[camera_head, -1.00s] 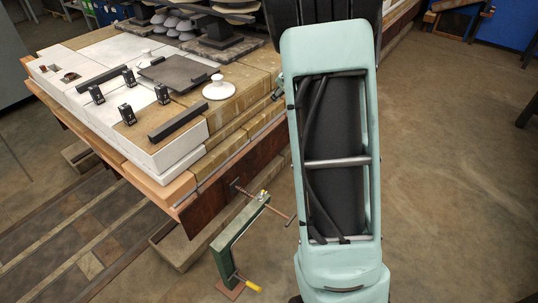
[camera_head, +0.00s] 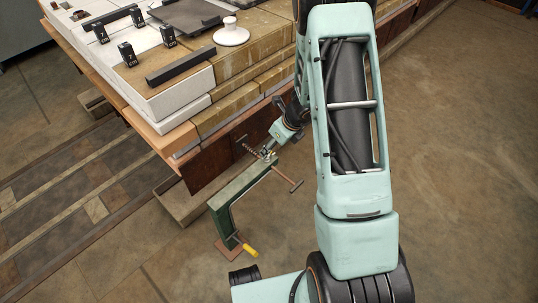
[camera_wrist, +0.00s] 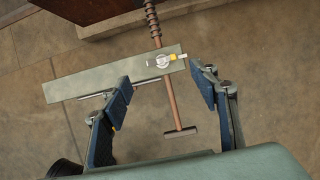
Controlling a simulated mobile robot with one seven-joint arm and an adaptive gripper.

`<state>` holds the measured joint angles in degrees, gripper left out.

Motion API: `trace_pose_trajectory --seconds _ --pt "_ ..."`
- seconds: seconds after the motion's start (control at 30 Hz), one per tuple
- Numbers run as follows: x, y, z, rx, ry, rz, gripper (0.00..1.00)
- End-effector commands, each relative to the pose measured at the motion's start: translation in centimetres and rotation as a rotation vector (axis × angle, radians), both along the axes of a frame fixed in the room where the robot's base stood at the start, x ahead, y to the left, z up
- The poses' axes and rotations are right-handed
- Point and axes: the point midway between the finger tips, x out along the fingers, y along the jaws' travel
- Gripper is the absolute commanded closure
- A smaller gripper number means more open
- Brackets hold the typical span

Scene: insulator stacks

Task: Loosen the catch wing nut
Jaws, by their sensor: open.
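The green bracket (camera_head: 236,197) stands beside the table, with a copper-coloured screw rod and crossbar (camera_head: 289,180) through its upper end. My gripper (camera_wrist: 163,88) is open, with dark blue pads on either side, the fitting lying just beyond and between the fingertips. I see no contact. In the head view my gripper (camera_head: 270,150) is small at the bracket's upper end, and its fingers are hard to make out.
The table's brown side panel (camera_head: 216,155) is close behind the bracket. White and tan blocks with a white knob (camera_head: 231,32) and black clips sit on the table. A yellow handle (camera_head: 250,250) is low on the bracket. Open floor (camera_head: 460,170) lies to the right.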

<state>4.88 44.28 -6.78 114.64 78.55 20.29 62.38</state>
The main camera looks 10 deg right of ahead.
Motion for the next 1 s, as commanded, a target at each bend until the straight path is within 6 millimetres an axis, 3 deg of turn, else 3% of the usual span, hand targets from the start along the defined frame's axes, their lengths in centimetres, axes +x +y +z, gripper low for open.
trace_pose_trajectory --seconds 0.03,0.1,0.4,0.8,1.0 --pt "0.3 0.3 -1.6 -0.001 0.002 0.001 0.45" --pt "0.7 0.5 -2.9 -0.001 0.002 -0.001 0.45" --pt "2.2 1.5 -6.6 0.0 0.0 0.0 0.45" --pt "2.5 1.6 -7.0 -0.001 -0.002 -0.001 0.45" --pt "2.5 1.6 -7.0 -0.001 -0.002 -0.001 0.67"
